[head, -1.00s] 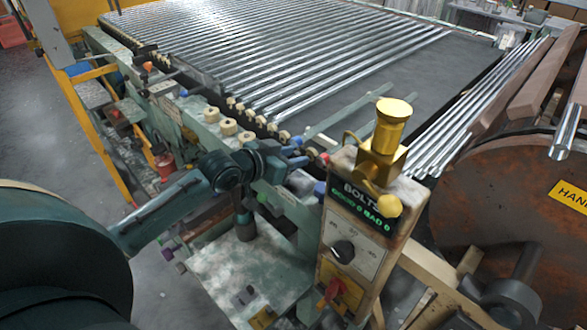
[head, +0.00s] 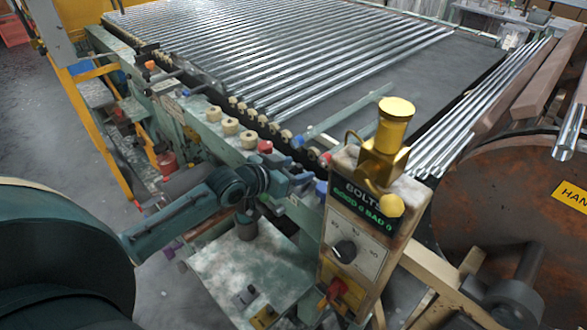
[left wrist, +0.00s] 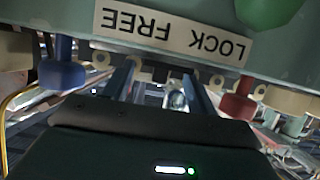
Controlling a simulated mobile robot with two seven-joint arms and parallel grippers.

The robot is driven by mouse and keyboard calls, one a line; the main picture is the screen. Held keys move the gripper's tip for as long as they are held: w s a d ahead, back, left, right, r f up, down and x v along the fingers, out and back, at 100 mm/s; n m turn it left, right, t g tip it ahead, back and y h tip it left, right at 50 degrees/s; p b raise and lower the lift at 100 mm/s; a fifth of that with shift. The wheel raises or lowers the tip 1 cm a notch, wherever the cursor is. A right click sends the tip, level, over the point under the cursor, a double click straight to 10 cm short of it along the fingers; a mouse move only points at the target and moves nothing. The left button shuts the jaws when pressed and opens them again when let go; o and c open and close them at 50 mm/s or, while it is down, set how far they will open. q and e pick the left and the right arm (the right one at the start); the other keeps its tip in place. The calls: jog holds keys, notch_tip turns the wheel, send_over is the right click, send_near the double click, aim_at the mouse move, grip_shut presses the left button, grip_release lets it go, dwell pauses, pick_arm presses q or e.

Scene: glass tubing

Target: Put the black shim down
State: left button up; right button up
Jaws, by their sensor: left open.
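My left gripper (head: 303,182) is in front of the machine's front rail, left of the control box, in the head view. In the left wrist view its two fingers (left wrist: 160,90) are apart, with no object visible between them. They lie between a blue knob (left wrist: 62,72) and a red knob (left wrist: 238,102), under an upside-down "LOCK FREE" label (left wrist: 172,30). I cannot make out the black shim in either view; it may be hidden or too small to tell. My right gripper is not in view.
The control box (head: 352,235) with a gold fitting (head: 385,140) stands close right of the gripper. Glass tubes (head: 270,60) lie in rows on the bed behind. A pale lower shelf (head: 240,275) holds small dark and yellow parts. A rusty drum (head: 500,205) stands at right.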

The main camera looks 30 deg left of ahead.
pick_arm(q)
jog(key=shift+r, duration=0.25)
jog(key=v, duration=1.2)
jog(key=s+d+f+g, duration=0.1)
jog(key=s+d+f, duration=0.5)
jog(key=f, duration=0.3)
jog(key=s+d+f+g+y, duration=0.1)
jog(key=s+d+f, duration=0.6)
jog(key=d+f, duration=0.2)
jog(key=shift+s+f+n, duration=0.25)
jog(key=shift+f+n, duration=0.15)
